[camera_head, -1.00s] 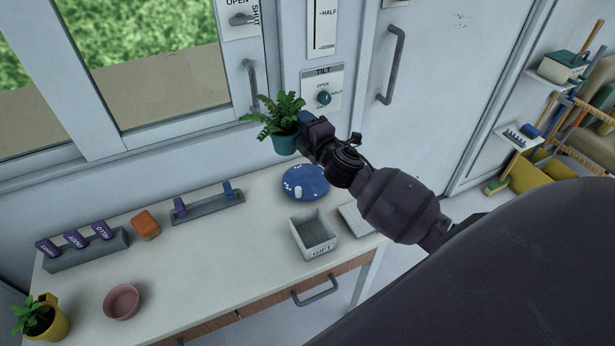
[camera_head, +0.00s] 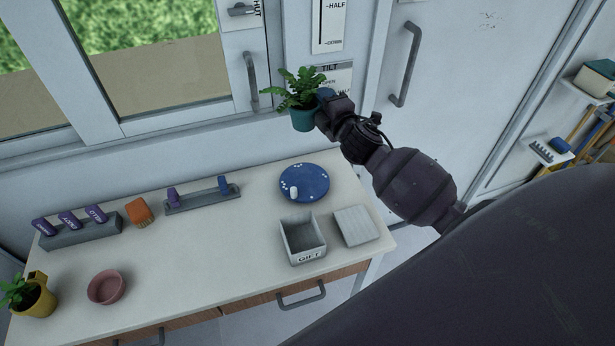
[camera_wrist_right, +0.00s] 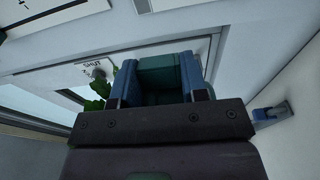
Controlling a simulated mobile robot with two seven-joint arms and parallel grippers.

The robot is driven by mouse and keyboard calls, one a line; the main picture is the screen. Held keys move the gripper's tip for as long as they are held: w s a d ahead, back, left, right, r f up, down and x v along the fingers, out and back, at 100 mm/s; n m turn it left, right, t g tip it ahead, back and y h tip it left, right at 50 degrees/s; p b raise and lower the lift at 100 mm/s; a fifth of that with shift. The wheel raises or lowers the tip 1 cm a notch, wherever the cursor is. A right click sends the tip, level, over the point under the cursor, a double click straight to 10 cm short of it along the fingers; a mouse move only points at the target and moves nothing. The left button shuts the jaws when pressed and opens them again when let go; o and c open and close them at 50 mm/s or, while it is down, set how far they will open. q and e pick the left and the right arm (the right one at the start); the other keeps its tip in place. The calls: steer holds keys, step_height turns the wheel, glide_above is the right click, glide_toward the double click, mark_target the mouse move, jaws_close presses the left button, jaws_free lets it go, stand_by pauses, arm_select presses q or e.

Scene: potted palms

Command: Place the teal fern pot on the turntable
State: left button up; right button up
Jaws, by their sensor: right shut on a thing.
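The teal fern pot (camera_head: 304,118), with a green leafy fern, is held in the air by my right gripper (camera_head: 324,106), above and behind the table. In the right wrist view the teal pot (camera_wrist_right: 160,78) sits between the two blue fingertips of my right gripper (camera_wrist_right: 160,82), which are shut on it. The turntable (camera_head: 310,190) is a round blue disc with white dots on the table, below the pot. A small white cylinder (camera_head: 293,192) stands on its left part. My left gripper is not in view.
On the table (camera_head: 200,250) stand an open grey GIFT box (camera_head: 303,240), a pale square lid (camera_head: 352,226), a pink bowl (camera_head: 106,288), an orange brush (camera_head: 140,212), label rack (camera_head: 85,238), a grey rack (camera_head: 203,202) and yellow pot (camera_head: 36,300). The window wall is close behind.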

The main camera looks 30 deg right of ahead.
steer(key=shift+a+f+b, duration=0.1)
steer(key=shift+f+b, duration=2.75)
steer(key=shift+f, duration=7.15)
steer(key=shift+f, duration=0.15)
steer(key=o, duration=1)
steer(key=shift+r, duration=0.2)
steer(key=s, duration=0.8)
steer(key=s+a, duration=0.1)
steer(key=s, duration=0.3)
steer(key=shift+a, duration=0.1)
